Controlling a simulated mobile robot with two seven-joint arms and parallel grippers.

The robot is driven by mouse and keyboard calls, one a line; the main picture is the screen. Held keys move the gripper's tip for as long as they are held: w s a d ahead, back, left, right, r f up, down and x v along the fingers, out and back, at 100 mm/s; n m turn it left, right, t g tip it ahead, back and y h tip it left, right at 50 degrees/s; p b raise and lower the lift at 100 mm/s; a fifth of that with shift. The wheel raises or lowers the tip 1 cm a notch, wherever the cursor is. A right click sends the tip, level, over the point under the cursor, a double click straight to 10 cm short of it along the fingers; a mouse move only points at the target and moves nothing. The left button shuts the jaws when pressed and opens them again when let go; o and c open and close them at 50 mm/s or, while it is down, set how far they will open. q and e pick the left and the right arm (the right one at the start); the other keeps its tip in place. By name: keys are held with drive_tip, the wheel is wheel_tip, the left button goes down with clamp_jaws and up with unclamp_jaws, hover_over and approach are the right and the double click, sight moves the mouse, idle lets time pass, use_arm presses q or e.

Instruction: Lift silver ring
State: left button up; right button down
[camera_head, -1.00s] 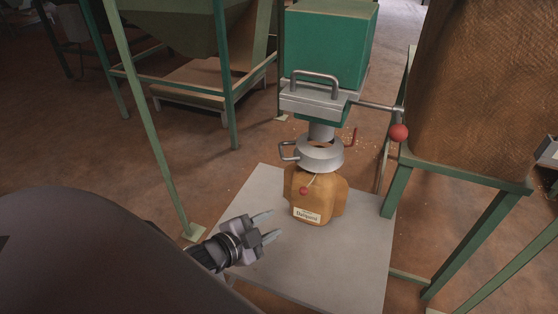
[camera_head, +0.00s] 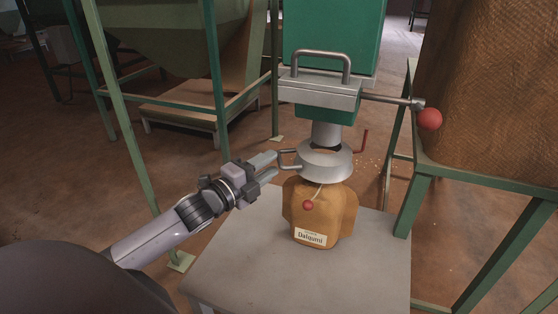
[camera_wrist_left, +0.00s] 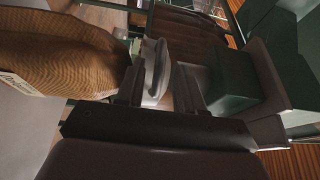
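The silver ring (camera_head: 325,166) is a flared metal collar around the neck of a brown sack, below the spout of the green hopper; a loop handle (camera_head: 289,151) sticks out on its left. My left gripper (camera_head: 276,162) is at this handle, its two fingers apart and pointing right. In the left wrist view the ring (camera_wrist_left: 158,65) shows between the spread fingers of the gripper (camera_wrist_left: 160,88). I cannot tell whether the fingers touch the handle. My right gripper is not in view.
The brown sack (camera_head: 322,213), labelled Dalgumi with a red ball tag, stands on a grey platform (camera_head: 235,262). Above is a green hopper (camera_head: 333,40) with a red-knobbed lever (camera_head: 429,119). A green frame with a large sack stands at right.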

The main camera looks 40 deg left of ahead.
use_arm(q)
drive_tip(key=shift+w+d+b, duration=0.15)
drive_tip(key=shift+w, duration=0.9)
drive_tip(key=shift+w+d+b, duration=0.15)
drive_tip(key=shift+w, duration=0.85)
clamp_jaws()
